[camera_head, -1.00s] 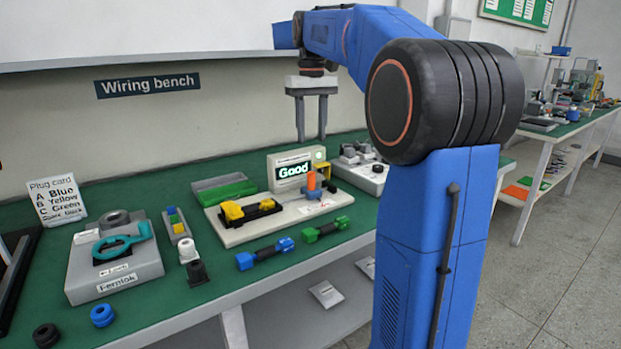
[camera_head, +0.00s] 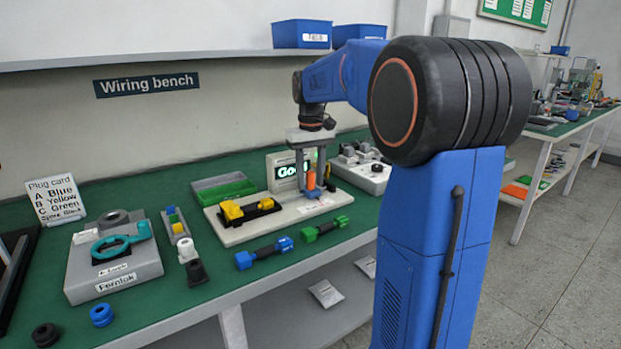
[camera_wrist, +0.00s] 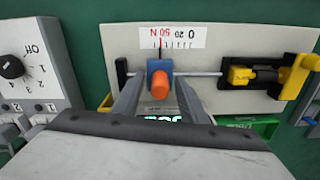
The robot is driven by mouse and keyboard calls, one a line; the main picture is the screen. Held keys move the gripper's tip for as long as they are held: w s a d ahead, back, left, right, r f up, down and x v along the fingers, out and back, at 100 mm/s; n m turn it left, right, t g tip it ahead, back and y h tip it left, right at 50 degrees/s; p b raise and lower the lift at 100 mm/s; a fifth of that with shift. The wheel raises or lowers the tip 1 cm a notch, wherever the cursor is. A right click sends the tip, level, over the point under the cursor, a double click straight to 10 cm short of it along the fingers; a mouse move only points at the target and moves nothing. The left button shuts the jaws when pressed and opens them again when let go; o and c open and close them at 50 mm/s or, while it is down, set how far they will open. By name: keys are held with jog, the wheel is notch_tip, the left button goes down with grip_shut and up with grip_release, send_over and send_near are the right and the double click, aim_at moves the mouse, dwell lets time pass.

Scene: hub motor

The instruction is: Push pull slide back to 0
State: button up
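The pull slide is a blue block with an orange knob (camera_wrist: 160,84) on a thin rod (camera_wrist: 205,74); the knob also shows in the head view (camera_head: 311,181). My gripper (camera_wrist: 160,92) is open, one finger on each side of the knob, with apparent gaps. In the head view my gripper (camera_head: 311,186) reaches down over the slide. Finger contact cannot be made out.
A yellow and black clamp (camera_wrist: 262,76) sits on the same pale base plate (camera_head: 228,238). The lit display (camera_head: 281,172) behind is partly covered by my gripper. A grey dial box (camera_wrist: 30,75) stands beside the plate. Blue and green connectors (camera_head: 265,252) lie in front.

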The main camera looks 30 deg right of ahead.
jog(key=shift+c, duration=0.4)
grip_shut()
jog(key=shift+a, duration=2.75)
jog(key=shift+o, duration=0.4)
grip_release()
jog(key=shift+a, duration=0.15)
notch_tip(320, 180, up, 17)
jog(key=shift+r, duration=0.2)
jog(key=shift+s, duration=0.1)
